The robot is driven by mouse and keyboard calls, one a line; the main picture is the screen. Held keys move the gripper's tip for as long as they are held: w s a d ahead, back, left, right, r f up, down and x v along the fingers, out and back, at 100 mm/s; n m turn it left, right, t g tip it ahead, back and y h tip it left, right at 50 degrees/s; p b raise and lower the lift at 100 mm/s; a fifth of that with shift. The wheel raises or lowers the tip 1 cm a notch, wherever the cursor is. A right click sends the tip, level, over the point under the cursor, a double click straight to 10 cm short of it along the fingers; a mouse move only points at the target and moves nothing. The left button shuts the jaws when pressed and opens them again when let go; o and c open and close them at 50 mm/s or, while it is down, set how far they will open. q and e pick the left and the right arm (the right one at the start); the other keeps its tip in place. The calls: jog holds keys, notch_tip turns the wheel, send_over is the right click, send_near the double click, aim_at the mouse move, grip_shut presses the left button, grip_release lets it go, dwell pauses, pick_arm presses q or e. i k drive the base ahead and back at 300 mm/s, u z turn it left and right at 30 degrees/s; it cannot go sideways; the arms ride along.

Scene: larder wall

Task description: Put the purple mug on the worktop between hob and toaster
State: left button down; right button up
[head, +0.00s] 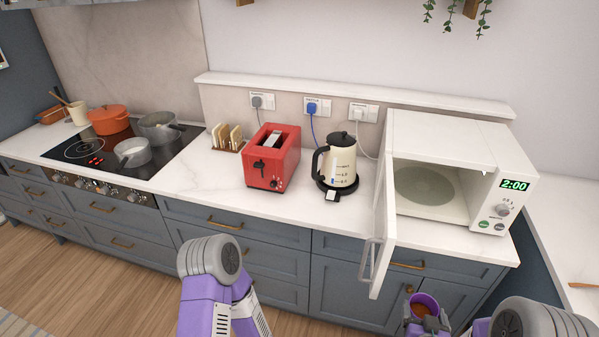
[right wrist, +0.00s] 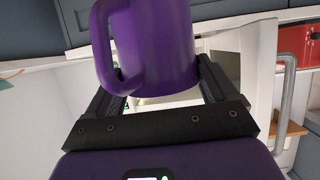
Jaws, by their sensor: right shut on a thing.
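The purple mug (head: 413,301) is upright at the lower right of the head view, in front of the drawers, with something brown inside. In the right wrist view the purple mug (right wrist: 155,45) fills the top middle, its handle at the left. My right gripper (head: 427,326) is shut on the mug; its two dark fingers (right wrist: 160,82) are on either side of it. The worktop (head: 188,178) has a bare patch between the black hob (head: 78,153) and the red toaster (head: 273,157). My left gripper is out of view.
A toast rack (head: 227,138) stands behind the bare patch. A kettle (head: 338,165) stands right of the toaster. The microwave (head: 440,140) is open and empty, its door (head: 383,225) sticking out over the front edge near the mug. Pots stand on the hob.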

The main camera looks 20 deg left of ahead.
aim_at(212, 178)
jog(key=k, duration=0.35)
jog(key=u, duration=2.15)
jog(key=i, duration=1.65)
jog(key=z, duration=1.15)
